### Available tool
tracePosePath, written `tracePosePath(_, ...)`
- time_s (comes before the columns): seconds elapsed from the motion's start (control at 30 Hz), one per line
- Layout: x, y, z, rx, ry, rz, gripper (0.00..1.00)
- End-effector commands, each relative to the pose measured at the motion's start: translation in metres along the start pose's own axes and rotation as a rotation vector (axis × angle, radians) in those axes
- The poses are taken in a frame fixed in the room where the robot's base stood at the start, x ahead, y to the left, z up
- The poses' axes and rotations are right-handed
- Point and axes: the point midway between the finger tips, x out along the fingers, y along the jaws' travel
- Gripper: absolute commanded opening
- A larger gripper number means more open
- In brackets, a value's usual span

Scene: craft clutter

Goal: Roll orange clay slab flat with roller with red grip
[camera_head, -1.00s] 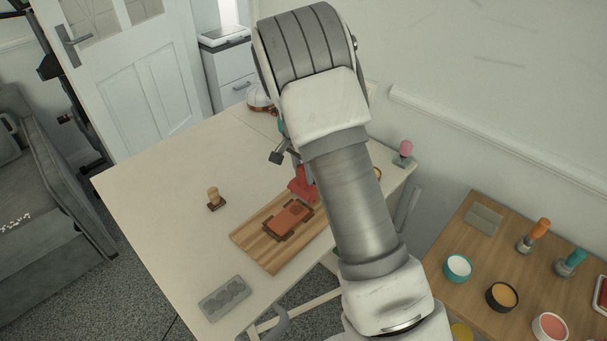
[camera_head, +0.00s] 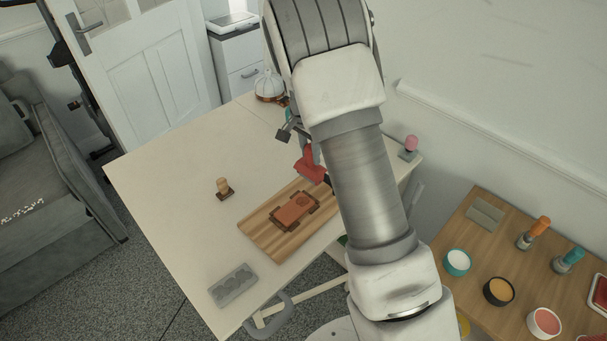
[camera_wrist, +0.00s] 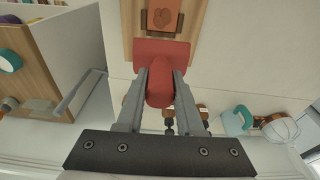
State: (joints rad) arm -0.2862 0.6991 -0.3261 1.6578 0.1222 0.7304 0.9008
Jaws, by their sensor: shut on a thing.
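The orange clay slab (camera_head: 295,211) lies on a striped wooden board (camera_head: 262,228), with dark brown pieces around its edges and a round mark on top. It also shows at the top of the wrist view (camera_wrist: 163,20). The roller with red grip (camera_head: 310,166) is beyond the slab's far end, apart from it in the picture; its height above the board is hard to judge. In the wrist view my gripper (camera_wrist: 160,76) is shut on the roller's red grip (camera_wrist: 159,88), with the wide red roller body (camera_wrist: 162,52) ahead of the fingertips. My arm hides part of the board's right side.
A wooden stamp (camera_head: 223,187) stands left of the board, and a grey mould (camera_head: 233,286) lies near the front edge. A pink-topped tool (camera_head: 410,146) is at the right corner. A side table (camera_head: 478,250) holds several pots and tools. The white table's left part is clear.

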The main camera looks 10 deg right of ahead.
Motion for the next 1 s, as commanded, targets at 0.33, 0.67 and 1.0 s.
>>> tracePosePath(0.33, 0.022, 0.0, 0.003, 0.0, 0.0, -0.001, 0.0)
tracePosePath(0.67, 0.053, 0.0, 0.008, 0.0, 0.0, 0.0, 0.0)
tracePosePath(1.0, 0.055, 0.0, 0.008, 0.0, 0.001, -0.001, 0.0)
